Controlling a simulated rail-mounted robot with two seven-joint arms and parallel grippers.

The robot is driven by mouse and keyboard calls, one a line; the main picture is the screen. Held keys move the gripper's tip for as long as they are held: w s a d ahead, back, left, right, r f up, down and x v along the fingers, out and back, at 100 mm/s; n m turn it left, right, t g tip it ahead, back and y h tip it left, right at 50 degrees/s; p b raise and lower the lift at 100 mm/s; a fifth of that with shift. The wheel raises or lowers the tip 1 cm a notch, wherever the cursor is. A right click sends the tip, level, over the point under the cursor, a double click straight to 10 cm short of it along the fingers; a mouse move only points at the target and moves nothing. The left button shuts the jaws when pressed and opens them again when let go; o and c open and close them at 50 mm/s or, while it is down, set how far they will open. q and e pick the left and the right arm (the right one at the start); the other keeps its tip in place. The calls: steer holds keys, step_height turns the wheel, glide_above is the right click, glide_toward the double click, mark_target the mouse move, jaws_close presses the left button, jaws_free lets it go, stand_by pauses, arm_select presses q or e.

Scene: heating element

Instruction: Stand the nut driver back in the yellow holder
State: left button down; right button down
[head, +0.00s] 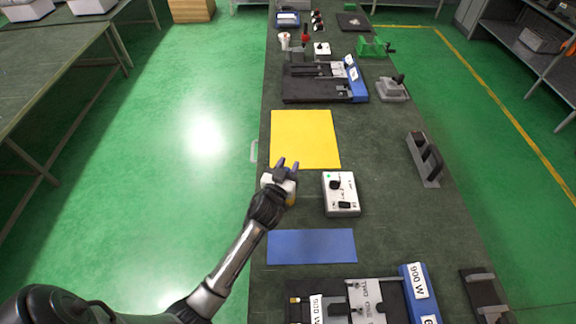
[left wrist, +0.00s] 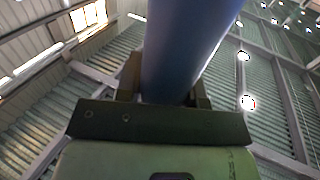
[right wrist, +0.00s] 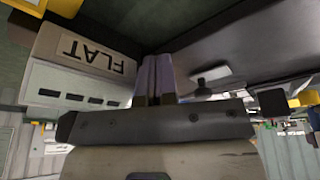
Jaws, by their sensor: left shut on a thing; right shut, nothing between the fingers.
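My left gripper (head: 286,165) is over the bench between the yellow mat and the blue mat. In the left wrist view, its fingers (left wrist: 165,92) are shut on a thick blue cylinder (left wrist: 183,50), which looks like the nut driver's handle; its far end is out of view.
A yellow mat (head: 305,138) and a blue mat (head: 311,246) lie on the bench. A white control box (head: 341,193) stands right of my left gripper. A fixture with a blue block (head: 419,293) is at the front. A box labelled FLAT (right wrist: 82,65) is close to my right gripper.

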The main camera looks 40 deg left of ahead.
arm_select(q)
steer(key=shift+f, duration=0.4)
steer(key=c, duration=0.8)
jaws_free()
steer(key=shift+o, duration=0.7)
steer(key=shift+s, duration=0.1)
steer(key=v, duration=1.3)
steer(key=shift+s+d, duration=0.2)
steer(key=shift+s, duration=0.1)
